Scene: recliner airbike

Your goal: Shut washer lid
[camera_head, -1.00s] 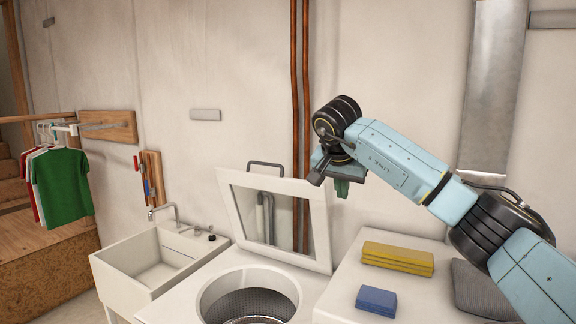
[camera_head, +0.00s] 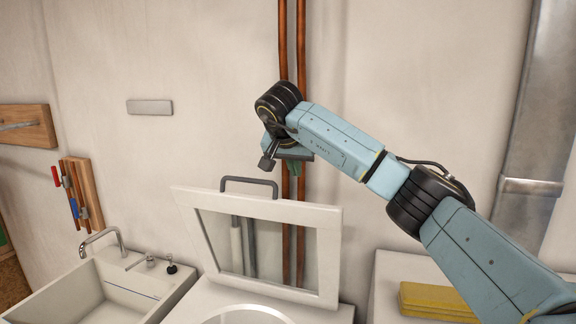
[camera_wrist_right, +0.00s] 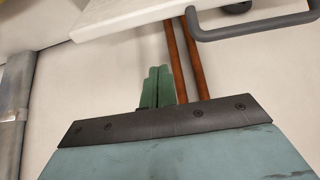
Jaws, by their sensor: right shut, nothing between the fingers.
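The washer lid (camera_head: 325,250) is a white frame with a clear window and a grey handle (camera_head: 249,183) on its top edge. It stands raised, tilted back toward the wall. The round washer opening (camera_head: 245,314) shows partly at the bottom edge. My right gripper (camera_head: 294,168) is above and right of the handle, apart from the lid, in front of the copper pipes. In the right wrist view its green fingers (camera_wrist_right: 158,88) are together and empty. The lid's white edge (camera_wrist_right: 135,12) and handle (camera_wrist_right: 250,32) show at the top there. My left gripper is not in view.
A white sink (camera_head: 110,285) with a tap stands left of the washer. Copper pipes (camera_head: 284,50) run up the wall behind the lid.

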